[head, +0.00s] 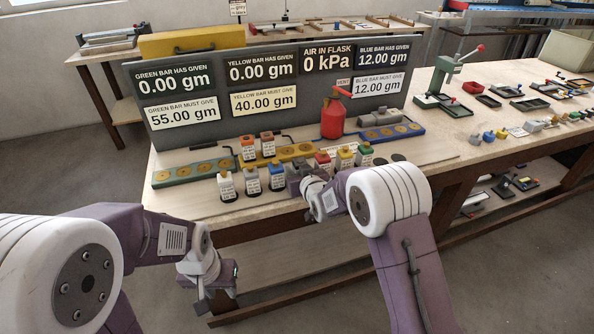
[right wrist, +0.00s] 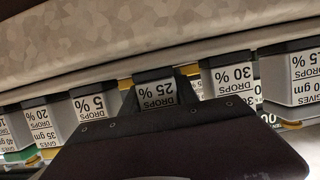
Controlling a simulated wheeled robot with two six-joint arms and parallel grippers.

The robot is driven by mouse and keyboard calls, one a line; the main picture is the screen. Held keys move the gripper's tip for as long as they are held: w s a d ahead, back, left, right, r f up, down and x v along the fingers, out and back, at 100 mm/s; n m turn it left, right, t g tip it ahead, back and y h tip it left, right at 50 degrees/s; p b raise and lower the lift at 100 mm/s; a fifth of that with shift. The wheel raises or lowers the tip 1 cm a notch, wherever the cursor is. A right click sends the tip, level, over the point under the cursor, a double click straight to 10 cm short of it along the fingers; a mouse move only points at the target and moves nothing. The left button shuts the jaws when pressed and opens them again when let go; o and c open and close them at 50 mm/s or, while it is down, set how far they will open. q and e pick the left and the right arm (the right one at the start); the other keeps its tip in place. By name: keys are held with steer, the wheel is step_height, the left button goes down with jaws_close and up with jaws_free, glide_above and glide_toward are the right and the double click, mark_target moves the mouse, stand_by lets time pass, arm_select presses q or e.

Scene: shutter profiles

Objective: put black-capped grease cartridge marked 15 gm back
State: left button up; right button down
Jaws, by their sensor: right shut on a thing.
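My right gripper (head: 300,180) is at the front row of cartridges on the bench. It is shut on a cartridge (right wrist: 157,94) whose label reads "drops 25 %" in the right wrist view. The weight on this label is hidden behind the gripper body, and I cannot make out its cap, so I cannot confirm the 15 gm mark. Labelled cartridges flank it in the row: a blue-capped one (head: 277,180) on the left and a red-capped one (head: 322,162) on the right. My left gripper (head: 218,296) is empty and looks open, low in front of the bench edge.
A green bar (head: 165,178), a yellow bar (head: 300,150) and a blue bar (head: 405,130) with round seats lie behind the cartridges. A red flask (head: 333,118) stands before the grey display board (head: 180,128). Dark round spots (head: 390,160) lie right of the row.

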steer(key=c, duration=0.9)
jaws_free()
steer(key=shift+r+p, duration=0.25)
steer(key=shift+p, duration=0.2)
steer(key=v, duration=1.2)
